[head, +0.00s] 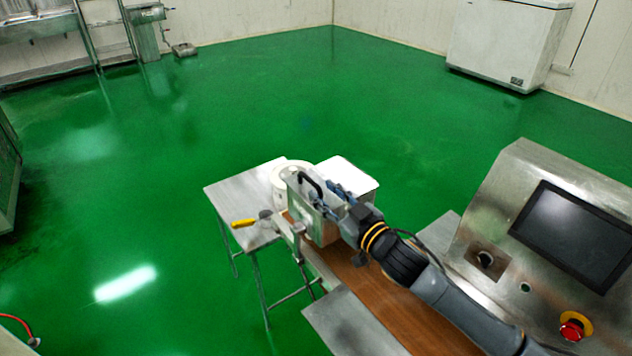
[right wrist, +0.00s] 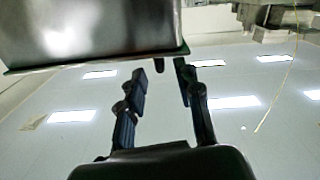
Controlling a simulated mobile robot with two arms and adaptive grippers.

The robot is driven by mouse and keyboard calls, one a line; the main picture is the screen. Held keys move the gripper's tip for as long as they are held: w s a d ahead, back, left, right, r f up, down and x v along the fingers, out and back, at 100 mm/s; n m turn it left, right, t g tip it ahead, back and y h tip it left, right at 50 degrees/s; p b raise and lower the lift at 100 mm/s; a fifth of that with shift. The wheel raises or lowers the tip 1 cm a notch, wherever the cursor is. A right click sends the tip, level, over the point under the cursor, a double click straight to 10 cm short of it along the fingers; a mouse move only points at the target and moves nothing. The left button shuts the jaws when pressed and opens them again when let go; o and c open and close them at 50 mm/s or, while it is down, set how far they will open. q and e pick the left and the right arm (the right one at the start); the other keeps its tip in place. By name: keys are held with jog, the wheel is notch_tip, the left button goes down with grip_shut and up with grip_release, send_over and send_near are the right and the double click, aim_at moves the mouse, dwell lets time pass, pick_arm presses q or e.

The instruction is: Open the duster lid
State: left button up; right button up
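The duster is a small metal box (head: 312,192) above the brown conveyor in the head view. A black curved handle (head: 311,181) shows on its upper part; whether its lid is raised is not clear. My right gripper (head: 334,192) is at the right side of the box, close to it. In the right wrist view my right gripper (right wrist: 161,80) has its two dark fingers apart. A metal housing (right wrist: 90,30) fills the upper left, and a short dark peg (right wrist: 160,65) shows between the fingertips; contact cannot be told. My left gripper is not in view.
The brown conveyor belt (head: 405,310) runs under my right arm. A control panel with a screen (head: 573,237) and red emergency button (head: 572,328) stands at right. A steel side table (head: 240,205), a yellow-handled crank (head: 243,223) and a white container (head: 352,173) are near the duster.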

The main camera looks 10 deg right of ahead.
aim_at(316, 183)
jog(key=x, duration=0.4)
grip_shut()
